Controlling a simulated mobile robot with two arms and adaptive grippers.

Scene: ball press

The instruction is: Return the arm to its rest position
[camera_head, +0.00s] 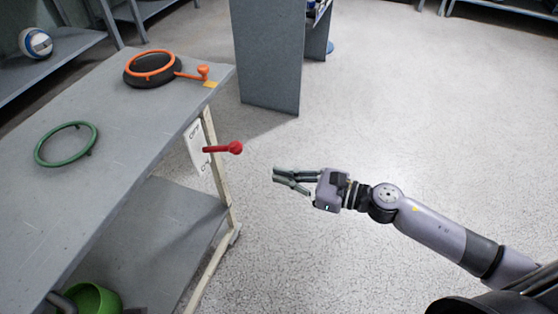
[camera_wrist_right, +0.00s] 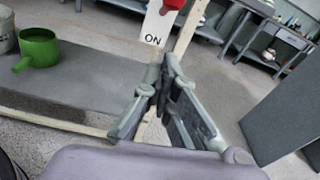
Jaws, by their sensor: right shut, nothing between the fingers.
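My right gripper (camera_head: 279,177) is shut and empty. It hangs over open floor to the right of the table, with my right arm coming in from the lower right. In the right wrist view its fingers (camera_wrist_right: 168,75) meet in the middle of the picture. A red lever (camera_head: 228,148) with a ball end sticks out from a white switch plate on the table's side, to the left of the gripper and apart from it. In the wrist view the lever's red end (camera_wrist_right: 174,4) shows at the top edge, above a plate (camera_wrist_right: 157,25) reading ON. My left gripper does not show.
The grey table (camera_head: 120,110) bears a green ring (camera_head: 66,161) and an orange ring with a handle (camera_head: 152,65) on a black base. A green pot (camera_head: 95,299) sits on the lower shelf. A grey panel (camera_head: 268,50) stands behind. The floor (camera_head: 400,110) around my right arm is clear.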

